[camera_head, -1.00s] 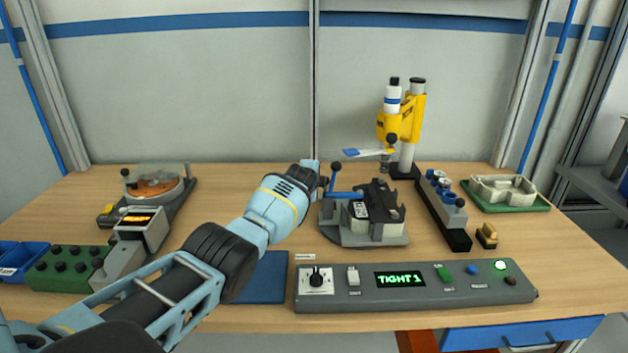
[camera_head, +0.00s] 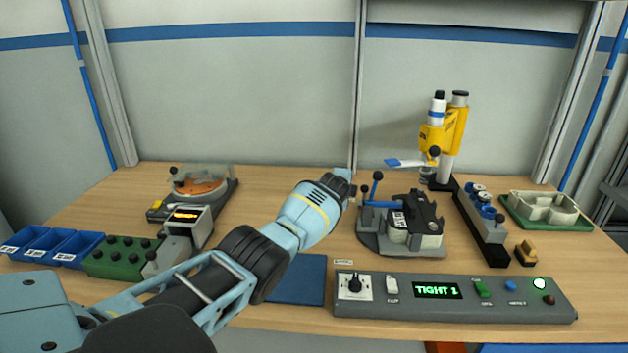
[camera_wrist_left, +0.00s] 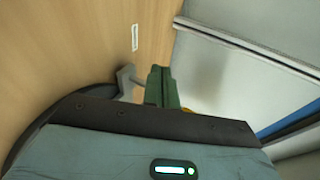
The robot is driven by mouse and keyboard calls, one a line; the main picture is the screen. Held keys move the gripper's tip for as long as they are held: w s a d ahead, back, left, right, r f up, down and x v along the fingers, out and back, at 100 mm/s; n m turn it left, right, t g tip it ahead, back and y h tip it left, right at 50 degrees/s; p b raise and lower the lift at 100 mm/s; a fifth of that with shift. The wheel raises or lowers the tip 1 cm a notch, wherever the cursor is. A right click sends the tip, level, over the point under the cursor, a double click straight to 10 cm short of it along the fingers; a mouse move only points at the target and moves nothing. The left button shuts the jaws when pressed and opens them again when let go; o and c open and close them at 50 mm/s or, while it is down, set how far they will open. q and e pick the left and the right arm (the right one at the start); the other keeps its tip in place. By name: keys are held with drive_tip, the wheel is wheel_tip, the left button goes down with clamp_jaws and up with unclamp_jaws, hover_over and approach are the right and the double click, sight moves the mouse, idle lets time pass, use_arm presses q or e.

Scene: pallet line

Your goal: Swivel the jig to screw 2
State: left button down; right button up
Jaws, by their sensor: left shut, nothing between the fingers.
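My right gripper is not in view.
The control box (camera_head: 455,297) in front of the jig shows "TIGHT 1", with a lit white button. A dark rack (camera_head: 484,230) and green tray (camera_head: 548,212) are at right. Blue bins (camera_head: 75,247) and a green block (camera_head: 120,258) are at left.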

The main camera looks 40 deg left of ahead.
use_arm(q)
drive_tip(key=s+a+r+p, duration=0.3)
drive_tip(key=s+r+p, duration=0.1)
drive_tip(key=s, duration=0.5)
drive_tip(key=shift+a+r, duration=0.2)
drive_tip(key=shift+r, duration=0.2)
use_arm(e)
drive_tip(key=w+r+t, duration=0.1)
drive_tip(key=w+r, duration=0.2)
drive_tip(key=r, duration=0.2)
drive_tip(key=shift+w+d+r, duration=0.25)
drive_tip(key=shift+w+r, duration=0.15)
use_arm(q)
drive_tip(key=shift+f, duration=0.1)
